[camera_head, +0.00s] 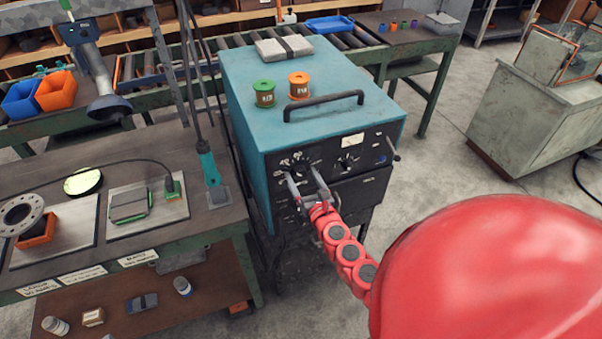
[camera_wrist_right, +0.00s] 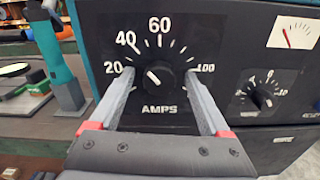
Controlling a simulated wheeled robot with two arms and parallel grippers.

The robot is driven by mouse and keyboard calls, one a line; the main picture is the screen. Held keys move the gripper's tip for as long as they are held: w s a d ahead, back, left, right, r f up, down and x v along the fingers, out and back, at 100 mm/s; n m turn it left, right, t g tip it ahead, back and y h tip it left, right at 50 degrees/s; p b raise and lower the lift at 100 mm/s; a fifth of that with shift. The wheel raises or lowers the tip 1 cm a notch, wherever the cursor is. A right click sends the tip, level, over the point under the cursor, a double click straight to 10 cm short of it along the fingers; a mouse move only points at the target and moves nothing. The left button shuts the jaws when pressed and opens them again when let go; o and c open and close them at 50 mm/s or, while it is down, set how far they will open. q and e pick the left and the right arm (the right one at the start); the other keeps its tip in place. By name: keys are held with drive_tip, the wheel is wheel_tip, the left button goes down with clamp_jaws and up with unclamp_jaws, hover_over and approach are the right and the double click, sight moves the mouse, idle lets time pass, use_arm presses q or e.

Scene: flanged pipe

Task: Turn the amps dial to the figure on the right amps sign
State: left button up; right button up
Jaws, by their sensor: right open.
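The amps dial (camera_wrist_right: 159,75) is a black knob with a white mark, on the black front panel of the blue welding machine (camera_head: 330,110). The mark slants to the upper left, toward the part of the scale between 20 and 40. My right gripper (camera_head: 304,176) is open in front of the panel, one finger on each side of the dial; contact cannot be told. White signs hang along the bench's front edge; the rightmost is the right sign (camera_head: 138,257). Its print is too small to read surely. My left gripper is not in view.
A second, smaller dial (camera_wrist_right: 263,98) and a meter (camera_wrist_right: 296,34) are to the right on the panel. A black handle (camera_head: 324,104), a green spool (camera_head: 264,93) and an orange spool (camera_head: 299,86) are on top. A teal-handled tool (camera_head: 207,165) stands upright on the bench at left.

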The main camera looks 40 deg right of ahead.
drive_tip(key=shift+s, duration=0.1)
drive_tip(key=shift+c, duration=0.7)
clamp_jaws()
